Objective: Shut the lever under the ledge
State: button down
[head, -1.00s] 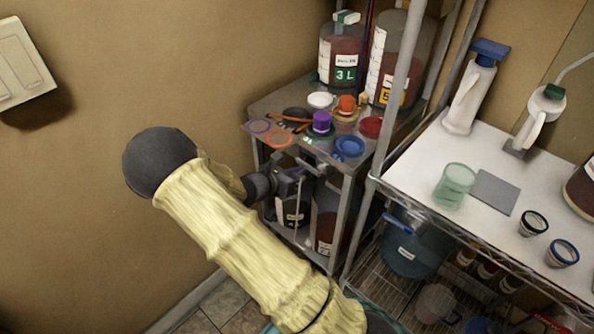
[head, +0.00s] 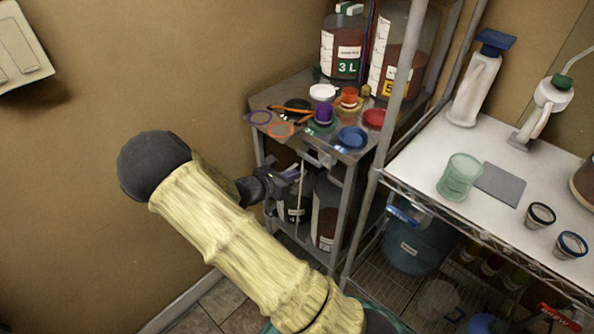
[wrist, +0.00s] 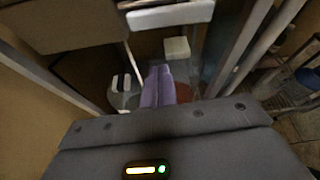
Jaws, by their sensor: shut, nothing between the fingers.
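A pale, plate-like piece (head: 320,156) sits under the front edge of the small metal stand's top (head: 285,98); it looks like the lever, but its pose is hard to read. It appears as a whitish bar (wrist: 170,15) at the top of the wrist view. My gripper (head: 292,172), with purple fingers, is just left of and below this piece, at the stand's open front. In the wrist view my fingers (wrist: 158,84) are together and empty, below the bar and apart from it in the picture. Bottles (head: 328,212) stand behind, partly hidden.
Lids and rings, including a blue one (head: 352,138), crowd the stand's top, with large jugs (head: 343,45) behind. A metal post (head: 385,130) and white shelf (head: 425,165) are on the right. A blue-tapped bucket (head: 415,245) is below. The wall is close on the left.

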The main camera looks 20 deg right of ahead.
jog(key=v, duration=0.7)
jog(key=shift+s+a, duration=0.2)
jog(key=shift+s, duration=0.2)
jog(key=shift+f, duration=0.1)
jog(key=s+r+m+g+y, duration=0.3)
jog(key=s+m+g+y, duration=0.2)
jog(key=s+m+y, duration=0.85)
notch_tip(320, 180, up, 19)
jog(key=s+a+m+t+p, duration=0.1)
jog(key=s+m+t+p, duration=0.1)
jog(key=m+p, duration=0.8)
jog(key=h+p, duration=0.1)
jog(key=p, duration=0.4)
jog(key=shift+s+a, duration=0.3)
jog(key=shift+s, duration=0.1)
